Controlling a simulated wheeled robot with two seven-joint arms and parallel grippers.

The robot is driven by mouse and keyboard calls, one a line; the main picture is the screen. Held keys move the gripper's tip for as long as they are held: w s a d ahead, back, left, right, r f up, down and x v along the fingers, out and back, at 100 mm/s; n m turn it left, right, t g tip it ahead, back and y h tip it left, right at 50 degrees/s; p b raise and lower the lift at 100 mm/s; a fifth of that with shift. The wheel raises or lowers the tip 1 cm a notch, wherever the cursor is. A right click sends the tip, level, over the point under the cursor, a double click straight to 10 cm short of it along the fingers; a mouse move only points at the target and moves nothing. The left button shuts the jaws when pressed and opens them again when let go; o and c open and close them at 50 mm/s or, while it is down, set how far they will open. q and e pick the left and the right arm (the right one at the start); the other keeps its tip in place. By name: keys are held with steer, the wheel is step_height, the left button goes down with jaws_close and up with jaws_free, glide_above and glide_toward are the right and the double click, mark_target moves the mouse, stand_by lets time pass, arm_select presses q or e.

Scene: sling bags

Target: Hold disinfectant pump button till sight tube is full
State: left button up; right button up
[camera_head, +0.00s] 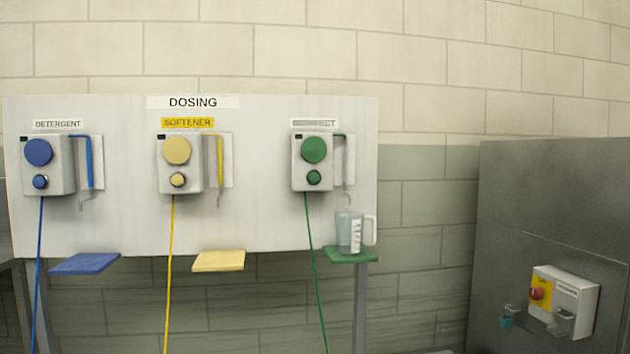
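The green disinfectant pump (309,163) is the rightmost of three on a white dosing panel. Its label (313,122) is blurred. It has a large green disc (313,150) and a smaller green button (313,178) below. A tube (346,165) beside it has green along the top and looks pale below; its fill level is too small to tell. A clear jug (349,231) with a handle stands upright on the green shelf (351,255) below the spout. Neither of my grippers is in view.
The blue detergent pump (40,165) and yellow softener pump (178,163) are to the left, above an empty blue shelf (85,264) and an empty yellow shelf (219,261). A grey partition (560,200) at the right bears a box with a red button (537,293).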

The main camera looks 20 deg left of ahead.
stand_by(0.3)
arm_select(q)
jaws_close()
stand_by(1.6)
